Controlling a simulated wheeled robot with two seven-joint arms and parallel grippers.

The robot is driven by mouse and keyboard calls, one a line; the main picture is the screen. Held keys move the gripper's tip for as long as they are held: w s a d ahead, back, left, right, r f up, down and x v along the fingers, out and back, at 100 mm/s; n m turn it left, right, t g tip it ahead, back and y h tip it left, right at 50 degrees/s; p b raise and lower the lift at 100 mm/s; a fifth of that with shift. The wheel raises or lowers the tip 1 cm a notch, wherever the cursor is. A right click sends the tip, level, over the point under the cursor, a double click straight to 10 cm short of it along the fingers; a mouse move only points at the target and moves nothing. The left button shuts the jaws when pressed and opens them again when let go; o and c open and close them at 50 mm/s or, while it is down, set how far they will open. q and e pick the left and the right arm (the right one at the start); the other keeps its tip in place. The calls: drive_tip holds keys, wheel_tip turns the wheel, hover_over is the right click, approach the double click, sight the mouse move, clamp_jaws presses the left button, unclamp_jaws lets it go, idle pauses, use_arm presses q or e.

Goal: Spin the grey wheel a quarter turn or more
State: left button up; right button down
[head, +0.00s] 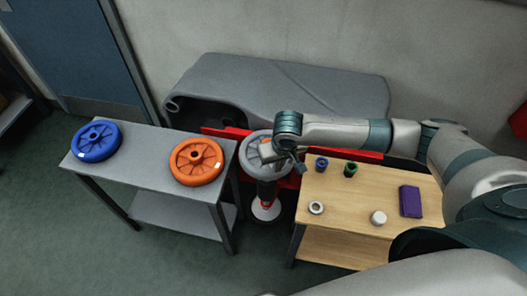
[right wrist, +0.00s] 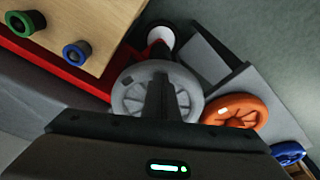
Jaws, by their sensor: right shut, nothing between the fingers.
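The grey wheel (head: 252,146) sits on top of a dark post, between the grey table and the wooden table. In the right wrist view the grey wheel (right wrist: 133,100) shows its spokes and a small dark patch near its rim. My right gripper (head: 272,154) is over the wheel's right part in the head view and hides some of it. In the right wrist view my shut, empty fingers (right wrist: 168,88) lie across the wheel's middle. I cannot tell whether they touch it. My left gripper is not in view.
The grey table (head: 148,150) carries a blue wheel (head: 88,143) and an orange wheel (head: 188,171). The wooden table (head: 340,213) holds a blue ring, a green ring, white round pieces and a purple block (head: 410,201). A red bar and grey housing (head: 290,85) stand behind.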

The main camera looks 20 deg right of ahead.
drive_tip(key=shift+d, duration=0.1)
drive_tip(key=shift+w+d+p, duration=0.15)
drive_tip(key=shift+d+p, duration=0.3)
drive_tip(key=shift+d, duration=0.55)
drive_tip(key=shift+r, duration=0.1)
drive_tip(key=p+v, duration=0.2)
drive_tip(key=p, duration=0.1)
drive_tip(key=w+p+v, duration=0.1)
drive_tip(key=p+v, duration=0.2)
drive_tip(key=shift+p+v, duration=0.45)
drive_tip(key=shift+v, duration=0.5)
drive_tip(key=shift+w, duration=0.2)
